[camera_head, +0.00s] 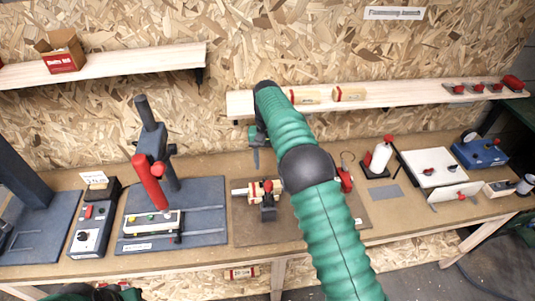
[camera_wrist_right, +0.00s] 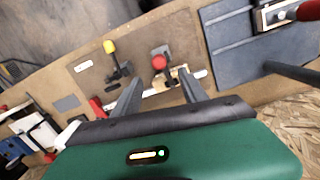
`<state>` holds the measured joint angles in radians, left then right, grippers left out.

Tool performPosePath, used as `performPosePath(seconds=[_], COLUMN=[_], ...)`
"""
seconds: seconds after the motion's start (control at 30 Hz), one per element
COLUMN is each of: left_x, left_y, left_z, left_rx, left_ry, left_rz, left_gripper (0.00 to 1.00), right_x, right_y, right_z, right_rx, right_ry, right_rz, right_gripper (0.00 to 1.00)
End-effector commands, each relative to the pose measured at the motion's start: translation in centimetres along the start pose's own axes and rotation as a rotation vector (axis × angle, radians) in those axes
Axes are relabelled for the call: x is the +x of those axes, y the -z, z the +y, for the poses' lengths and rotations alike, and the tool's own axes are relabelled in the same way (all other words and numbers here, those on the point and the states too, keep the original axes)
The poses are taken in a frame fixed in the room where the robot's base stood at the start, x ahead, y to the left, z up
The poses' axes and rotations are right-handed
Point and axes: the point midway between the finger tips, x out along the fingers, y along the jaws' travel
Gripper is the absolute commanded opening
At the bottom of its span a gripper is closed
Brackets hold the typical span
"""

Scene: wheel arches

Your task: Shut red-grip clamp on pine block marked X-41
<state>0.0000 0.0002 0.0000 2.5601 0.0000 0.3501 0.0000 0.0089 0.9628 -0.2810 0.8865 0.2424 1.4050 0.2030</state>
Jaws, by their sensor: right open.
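A clamp with a red ball grip (camera_wrist_right: 159,62) stands on a brown board (camera_wrist_right: 195,45) in the right wrist view; it also shows in the head view (camera_head: 268,186). A pale pine block (camera_wrist_right: 179,76) lies beside it, also in the head view (camera_head: 256,190). Its marking is not readable, and I cannot tell whether the clamp bears on it. My right gripper (camera_wrist_right: 162,76) is open and empty, its fingers either side of the clamp in the wrist picture, above the board. In the head view my right gripper (camera_head: 256,150) is partly hidden by my arm. My left gripper is not in view.
A yellow-grip clamp (camera_wrist_right: 110,47) and a red handle (camera_wrist_right: 97,107) are on the same board. A red-handled press (camera_head: 150,170) stands left of it. Above the bench, a shelf (camera_head: 400,97) holds pine blocks (camera_head: 350,94). A white bottle (camera_head: 380,158) stands to the right.

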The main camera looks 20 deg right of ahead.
Motion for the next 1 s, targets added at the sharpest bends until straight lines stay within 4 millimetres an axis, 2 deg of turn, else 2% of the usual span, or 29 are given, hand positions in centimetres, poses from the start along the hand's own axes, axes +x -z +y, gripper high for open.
performPosePath(seconds=[0.03,0.2,0.33,0.83,0.93,1.0], left_x=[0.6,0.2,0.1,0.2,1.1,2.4], left_y=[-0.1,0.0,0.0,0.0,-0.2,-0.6], left_z=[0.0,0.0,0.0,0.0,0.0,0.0], left_rx=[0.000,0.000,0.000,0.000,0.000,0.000], left_ry=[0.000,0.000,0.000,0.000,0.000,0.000], left_rz=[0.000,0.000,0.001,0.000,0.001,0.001], left_gripper=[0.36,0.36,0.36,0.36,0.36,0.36], right_x=[-1.2,-5.2,-6.5,-6.6,-5.5,-4.0], right_y=[0.2,0.2,0.1,0.1,0.0,-0.3], right_z=[0.0,0.0,0.0,0.0,0.2,0.4], right_rx=[-0.001,0.000,-0.001,0.000,0.000,-0.005], right_ry=[0.002,0.000,-0.001,0.000,0.008,0.022], right_rz=[0.006,0.001,-0.001,-0.001,0.008,0.025], right_gripper=[0.51,0.51,0.51,0.51,0.51,0.51])
